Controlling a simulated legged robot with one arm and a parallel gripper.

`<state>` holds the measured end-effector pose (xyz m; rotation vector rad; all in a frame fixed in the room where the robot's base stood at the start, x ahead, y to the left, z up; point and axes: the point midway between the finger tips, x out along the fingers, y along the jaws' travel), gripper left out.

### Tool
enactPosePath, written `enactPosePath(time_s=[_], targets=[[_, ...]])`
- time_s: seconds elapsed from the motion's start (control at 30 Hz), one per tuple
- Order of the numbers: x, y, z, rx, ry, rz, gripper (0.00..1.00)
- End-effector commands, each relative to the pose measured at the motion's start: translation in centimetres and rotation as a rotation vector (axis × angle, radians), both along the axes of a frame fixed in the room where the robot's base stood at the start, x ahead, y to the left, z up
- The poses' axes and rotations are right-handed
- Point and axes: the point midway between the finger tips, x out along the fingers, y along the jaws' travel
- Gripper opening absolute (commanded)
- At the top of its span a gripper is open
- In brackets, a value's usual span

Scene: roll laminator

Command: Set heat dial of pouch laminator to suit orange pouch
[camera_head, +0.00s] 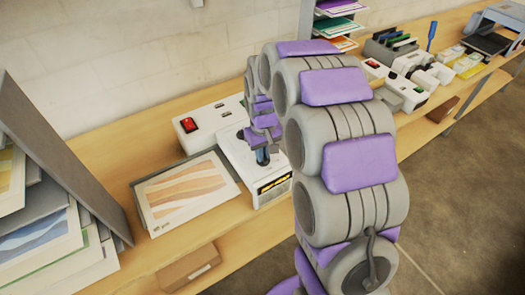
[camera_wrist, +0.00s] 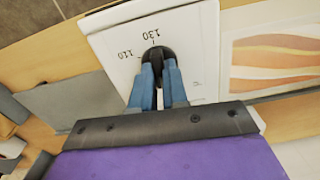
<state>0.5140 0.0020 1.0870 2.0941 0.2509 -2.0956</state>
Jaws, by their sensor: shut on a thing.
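The pouch laminator (camera_head: 236,158) is a white box on the bench in the head view. Its white dial face fills the upper middle of the wrist view (camera_wrist: 195,35). The heat dial (camera_wrist: 158,53) is a black round knob; the marks 110 and 130 show beside it, with 130 just above it in the picture. My gripper (camera_wrist: 159,78) is shut on the knob with its blue fingers; in the head view the gripper (camera_head: 262,155) reaches down onto the laminator. The knob's pointer is hidden or too small to read. A sheet with orange waves (camera_head: 185,190) lies left of the dial face.
A red switch (camera_head: 189,125) sits on a white housing behind the sheet. A grey rack of prints (camera_head: 60,145) stands at left. Coloured sheets (camera_head: 340,25) and other machines line the bench behind my arm.

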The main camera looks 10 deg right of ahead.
Motion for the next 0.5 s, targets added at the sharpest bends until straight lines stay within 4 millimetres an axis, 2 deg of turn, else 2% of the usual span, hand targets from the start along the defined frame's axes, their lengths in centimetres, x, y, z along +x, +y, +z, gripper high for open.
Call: enactPosePath(time_s=[0.5], targets=[[-0.12, -0.04, 0.17, -0.002, 0.004, -0.433, 0.00]])
